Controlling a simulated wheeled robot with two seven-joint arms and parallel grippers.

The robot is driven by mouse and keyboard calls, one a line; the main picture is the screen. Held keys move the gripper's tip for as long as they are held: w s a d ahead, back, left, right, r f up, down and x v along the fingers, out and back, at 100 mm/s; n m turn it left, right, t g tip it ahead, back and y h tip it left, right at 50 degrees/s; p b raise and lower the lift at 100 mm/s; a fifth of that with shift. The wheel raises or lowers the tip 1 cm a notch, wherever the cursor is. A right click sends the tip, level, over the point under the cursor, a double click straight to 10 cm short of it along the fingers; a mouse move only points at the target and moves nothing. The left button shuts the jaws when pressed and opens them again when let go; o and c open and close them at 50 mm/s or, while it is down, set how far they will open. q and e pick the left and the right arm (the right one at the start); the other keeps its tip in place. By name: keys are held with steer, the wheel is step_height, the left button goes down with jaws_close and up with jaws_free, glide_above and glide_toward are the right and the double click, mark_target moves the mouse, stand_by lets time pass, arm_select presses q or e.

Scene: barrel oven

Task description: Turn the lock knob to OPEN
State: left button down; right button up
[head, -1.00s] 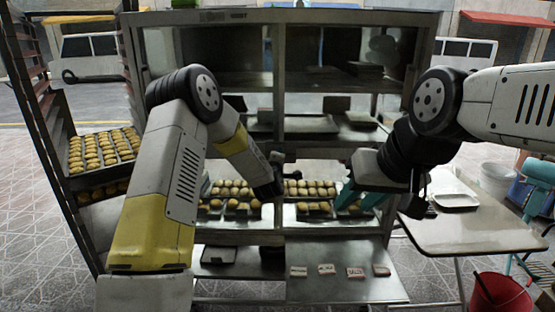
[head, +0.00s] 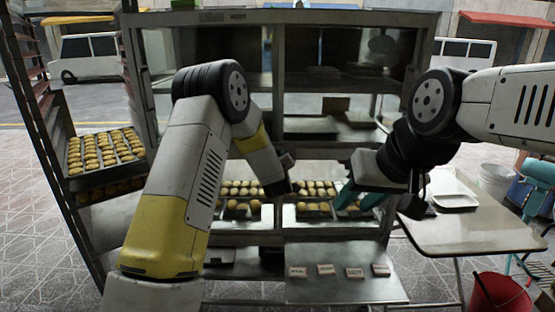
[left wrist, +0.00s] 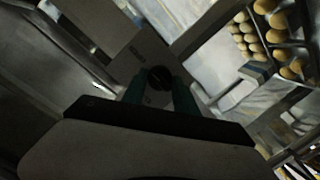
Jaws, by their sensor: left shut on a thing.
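The lock knob (left wrist: 159,77) is a small dark round knob on a grey plate (left wrist: 140,55) with small printed marks around it, too small to read with certainty. In the left wrist view my left gripper (left wrist: 160,92) has its teal fingers on either side of the knob, shut on it. In the head view my left gripper (head: 290,187) is at the middle post of the rack-like cabinet, its fingers and the knob hidden there. My right gripper (head: 360,195) has two teal fingers spread apart, with nothing visible between them, in front of the right-hand shelves.
The cabinet (head: 280,110) holds trays of buns (head: 315,207) and small cards (head: 325,269) on a low shelf. A bun rack (head: 105,178) stands left. A table (head: 470,230) with a white tray (head: 455,200) and a red bucket (head: 502,296) stand right.

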arm_select(q)
steer(key=shift+d, duration=0.15)
stand_by(0.3)
steer(key=c, duration=1)
jaws_free()
steer(key=shift+s, duration=0.1)
steer(key=s+r, duration=0.1)
steer(key=s, duration=0.6)
steer(key=shift+s, duration=0.25)
steer(key=shift+r, duration=0.1)
